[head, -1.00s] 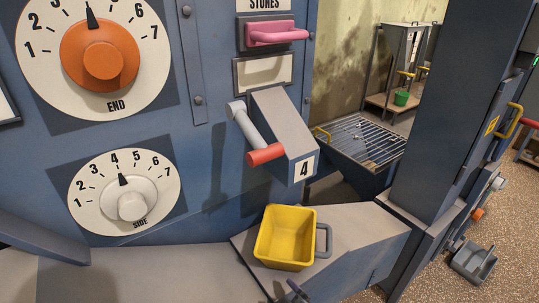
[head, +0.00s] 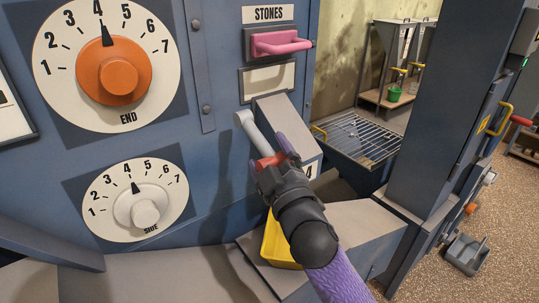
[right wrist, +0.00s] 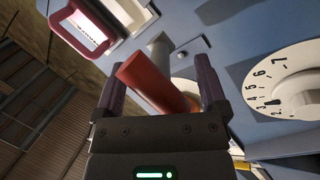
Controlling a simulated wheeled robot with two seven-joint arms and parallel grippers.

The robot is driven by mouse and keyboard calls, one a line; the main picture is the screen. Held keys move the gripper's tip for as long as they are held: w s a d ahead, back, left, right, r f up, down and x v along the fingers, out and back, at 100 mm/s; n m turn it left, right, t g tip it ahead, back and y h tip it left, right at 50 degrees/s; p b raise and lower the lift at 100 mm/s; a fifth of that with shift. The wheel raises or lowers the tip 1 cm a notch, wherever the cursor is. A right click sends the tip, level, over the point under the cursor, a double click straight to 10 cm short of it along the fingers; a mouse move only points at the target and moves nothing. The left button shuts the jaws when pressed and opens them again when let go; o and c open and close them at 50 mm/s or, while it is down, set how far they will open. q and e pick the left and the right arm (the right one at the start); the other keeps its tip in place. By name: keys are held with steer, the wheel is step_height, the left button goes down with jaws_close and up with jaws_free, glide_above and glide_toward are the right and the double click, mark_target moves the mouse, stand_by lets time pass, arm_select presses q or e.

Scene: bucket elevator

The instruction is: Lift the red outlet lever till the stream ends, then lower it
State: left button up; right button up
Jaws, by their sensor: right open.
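The outlet lever has a grey arm (head: 252,132) and a red grip (head: 268,160), beside the grey outlet chute (head: 287,122) marked 4. The lever hangs down, tilted to the right. My right gripper (head: 270,150) is open, with its purple fingers around the red grip. In the right wrist view, the red grip (right wrist: 148,82) lies slanted between the two spread fingers. The yellow bucket (head: 275,248) stands on the ledge below the chute, partly hidden by my right arm. I see no stream; my gripper covers part of the chute's mouth. My left gripper is not in view.
An orange END dial (head: 112,78) and a white SIDE dial (head: 138,205) are on the blue panel at left. A pink STONES handle (head: 282,42) sticks out above the chute. A grate (head: 360,140) and a blue column (head: 425,110) stand to the right.

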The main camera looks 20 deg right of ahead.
steer(key=shift+c, duration=1.7)
jaws_close()
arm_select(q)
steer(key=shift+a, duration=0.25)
